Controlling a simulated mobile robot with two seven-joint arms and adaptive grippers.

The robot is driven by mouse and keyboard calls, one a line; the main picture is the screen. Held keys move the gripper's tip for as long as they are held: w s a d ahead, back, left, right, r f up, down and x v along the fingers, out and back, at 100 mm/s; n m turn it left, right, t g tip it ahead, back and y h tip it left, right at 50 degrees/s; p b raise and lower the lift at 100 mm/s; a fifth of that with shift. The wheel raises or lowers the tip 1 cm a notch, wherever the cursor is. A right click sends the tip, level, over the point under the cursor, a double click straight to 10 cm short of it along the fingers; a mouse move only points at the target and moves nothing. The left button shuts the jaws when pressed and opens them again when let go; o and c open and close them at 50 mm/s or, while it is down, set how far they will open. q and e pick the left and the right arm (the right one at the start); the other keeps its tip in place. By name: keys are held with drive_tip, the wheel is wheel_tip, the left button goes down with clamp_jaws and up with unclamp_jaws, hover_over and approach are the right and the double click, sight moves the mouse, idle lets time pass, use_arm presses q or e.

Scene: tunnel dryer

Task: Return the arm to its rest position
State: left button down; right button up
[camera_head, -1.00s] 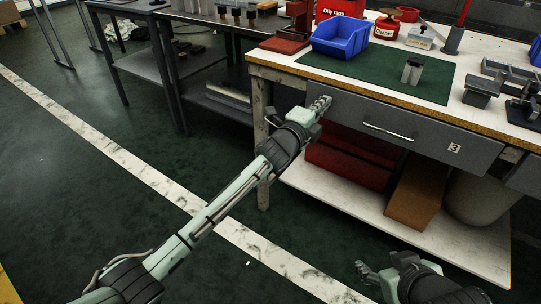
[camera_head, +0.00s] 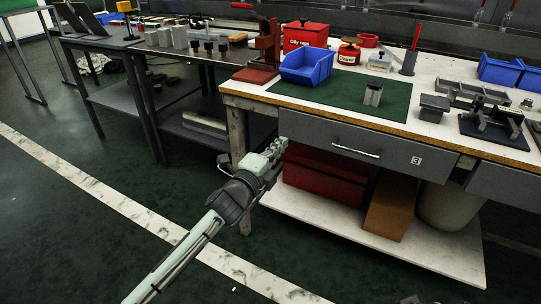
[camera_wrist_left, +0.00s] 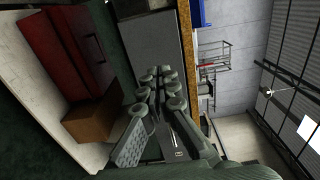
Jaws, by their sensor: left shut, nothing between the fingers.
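My left gripper (camera_head: 279,146) is shut with nothing in it. In the head view it is in front of the left end of the workbench, by the left edge of the grey drawer (camera_head: 345,146) and below the bench top. In the left wrist view its fingers (camera_wrist_left: 158,88) are close together, with the drawer front beyond them. My left arm reaches up from the bottom of the head view. My right gripper does not show; only a small dark sliver is at the bottom edge.
The workbench (camera_head: 240,99) carries a blue bin (camera_head: 306,67), a green mat (camera_head: 335,94) and a small metal block (camera_head: 373,94). Its lower shelf (camera_head: 330,225) holds a red box (camera_head: 325,172) and a brown box (camera_head: 390,207). The floor to the left is open.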

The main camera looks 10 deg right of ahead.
use_arm(q)
drive_tip(key=s+a+f+n+g+y+p, duration=0.15)
drive_tip(key=s+a+f+n+y, duration=0.25)
drive_tip(key=s+a+f+n, duration=0.55)
drive_tip(key=s+a+f+n+g+y+p, duration=0.1)
drive_tip(key=s+a+f+n+g+y, duration=0.2)
drive_tip(key=s+a+f+n+y, duration=0.7)
drive_tip(key=s+a+f+n+g+h, duration=0.1)
drive_tip(key=s+a+f+n+g, duration=0.1)
drive_tip(key=s+a, duration=0.6)
drive_tip(key=s+a+f+n+g+h+p, duration=0.1)
drive_tip(key=s+a+f+g, duration=0.3)
drive_tip(key=s+a, duration=0.4)
drive_tip(key=shift+s+a+f+n+g+h, duration=0.2)
drive_tip(key=shift+s+f+n+g+h, duration=0.15)
drive_tip(key=shift+s+g, duration=0.45)
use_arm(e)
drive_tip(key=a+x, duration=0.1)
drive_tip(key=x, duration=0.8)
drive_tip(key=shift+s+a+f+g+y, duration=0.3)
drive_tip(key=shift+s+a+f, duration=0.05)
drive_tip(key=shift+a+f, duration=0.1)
